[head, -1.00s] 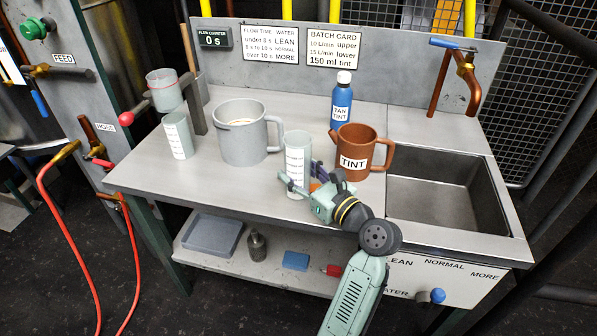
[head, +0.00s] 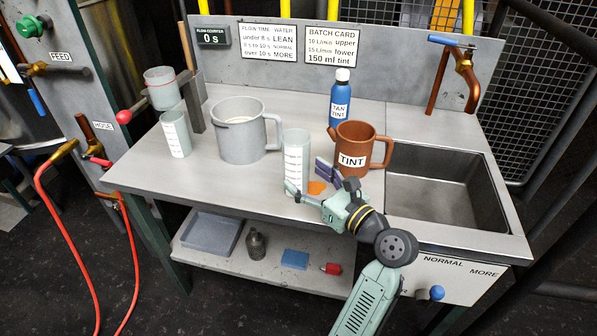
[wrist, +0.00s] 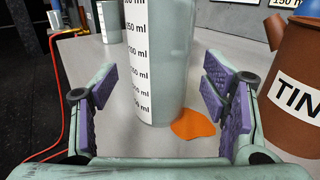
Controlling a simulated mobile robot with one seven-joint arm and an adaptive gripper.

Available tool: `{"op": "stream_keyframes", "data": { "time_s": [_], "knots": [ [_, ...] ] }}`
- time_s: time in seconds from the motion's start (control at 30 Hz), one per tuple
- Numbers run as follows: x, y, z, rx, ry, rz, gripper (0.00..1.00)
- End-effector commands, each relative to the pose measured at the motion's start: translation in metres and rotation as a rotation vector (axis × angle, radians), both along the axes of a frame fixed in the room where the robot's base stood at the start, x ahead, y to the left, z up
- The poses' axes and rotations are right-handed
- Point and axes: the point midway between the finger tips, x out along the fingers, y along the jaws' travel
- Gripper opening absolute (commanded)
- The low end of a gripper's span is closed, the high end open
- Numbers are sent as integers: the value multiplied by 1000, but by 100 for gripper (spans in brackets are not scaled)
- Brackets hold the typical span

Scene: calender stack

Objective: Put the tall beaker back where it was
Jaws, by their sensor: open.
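The tall beaker (head: 297,163), pale grey-green with a white graduated strip, stands upright on the bench between the big grey pot and the brown TINT jug (head: 354,152). In the wrist view the beaker (wrist: 160,60) stands ahead of and partly between my fingers. My gripper (head: 306,183) is open, low over the bench at the beaker's near side. In the wrist view my gripper (wrist: 155,95) shows purple pads apart on both sides, with gaps to the beaker. An orange patch (wrist: 195,125) lies on the bench beside the beaker's base; it also shows in the head view (head: 317,187).
A shorter graduated beaker (head: 176,134) and a large grey pot (head: 238,140) stand to the left. A blue TAN TINT bottle (head: 340,98) is behind the jug. A sink (head: 445,190) is at right. The front left of the bench is clear.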

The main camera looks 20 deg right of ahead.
Motion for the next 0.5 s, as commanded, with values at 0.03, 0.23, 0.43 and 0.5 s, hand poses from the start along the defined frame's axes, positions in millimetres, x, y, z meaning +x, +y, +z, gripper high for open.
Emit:
{"op": "stream_keyframes", "data": {
  "time_s": [0.03,0.23,0.43,0.5],
  "knots": [
    [-12,-6,-2,1,1,-6,68],
    [-51,-19,-1,0,1,-5,68],
    [-73,-27,0,0,0,-2,68],
    [-76,-28,0,0,1,-1,68]
  ]
}}
